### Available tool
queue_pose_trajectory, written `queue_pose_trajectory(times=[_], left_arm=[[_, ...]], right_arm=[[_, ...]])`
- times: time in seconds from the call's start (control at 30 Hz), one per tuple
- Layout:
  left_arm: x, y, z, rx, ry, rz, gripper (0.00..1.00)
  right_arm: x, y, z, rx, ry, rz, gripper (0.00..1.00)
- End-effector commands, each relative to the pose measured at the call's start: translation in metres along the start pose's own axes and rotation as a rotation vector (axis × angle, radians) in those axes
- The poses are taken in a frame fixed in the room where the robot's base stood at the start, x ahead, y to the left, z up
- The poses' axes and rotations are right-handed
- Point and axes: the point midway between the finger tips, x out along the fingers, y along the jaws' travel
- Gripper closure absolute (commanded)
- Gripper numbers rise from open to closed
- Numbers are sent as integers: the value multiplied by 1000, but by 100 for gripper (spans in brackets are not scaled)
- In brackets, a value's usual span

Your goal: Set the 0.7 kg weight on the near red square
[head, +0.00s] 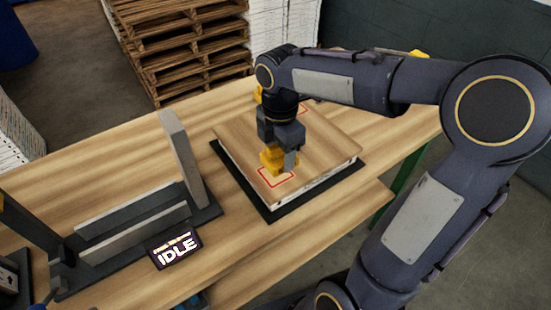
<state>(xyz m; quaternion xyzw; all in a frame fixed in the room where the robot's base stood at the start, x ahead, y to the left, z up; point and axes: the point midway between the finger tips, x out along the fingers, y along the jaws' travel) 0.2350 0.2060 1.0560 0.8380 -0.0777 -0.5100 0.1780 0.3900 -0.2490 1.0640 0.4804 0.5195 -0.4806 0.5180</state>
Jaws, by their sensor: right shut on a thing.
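My right gripper (281,155) points down over the front part of a wooden board (325,150). It is shut on a yellow weight (270,160), which is partly hidden by the gripper. The near red square (263,185) is an outline close to the board's front corner. The weight appears over the back part of this outline; I cannot tell whether it touches the board. A far red square (303,109) shows partly behind my right wrist. My left gripper is not in view.
The board tops a white-sided box on a black mat (273,216). A grey fixture with an upright plate (180,155) stands left, beside an IDLE display (174,248). A small yellow thing (258,94) shows behind my wrist. Wooden pallets (180,45) stand behind the table.

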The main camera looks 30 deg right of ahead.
Motion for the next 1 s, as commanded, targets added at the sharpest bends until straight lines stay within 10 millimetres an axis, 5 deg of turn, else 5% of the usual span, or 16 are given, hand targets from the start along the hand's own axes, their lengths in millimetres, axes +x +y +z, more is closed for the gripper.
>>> queue_pose_trajectory(times=[0.5,0.93,0.97,1.0], left_arm=[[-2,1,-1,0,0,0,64],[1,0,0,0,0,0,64],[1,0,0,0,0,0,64],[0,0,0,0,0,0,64]], right_arm=[[47,17,1,0,-1,1,91],[53,17,0,0,-1,3,91],[54,16,0,0,-1,1,43],[53,16,0,0,-1,1,37]])
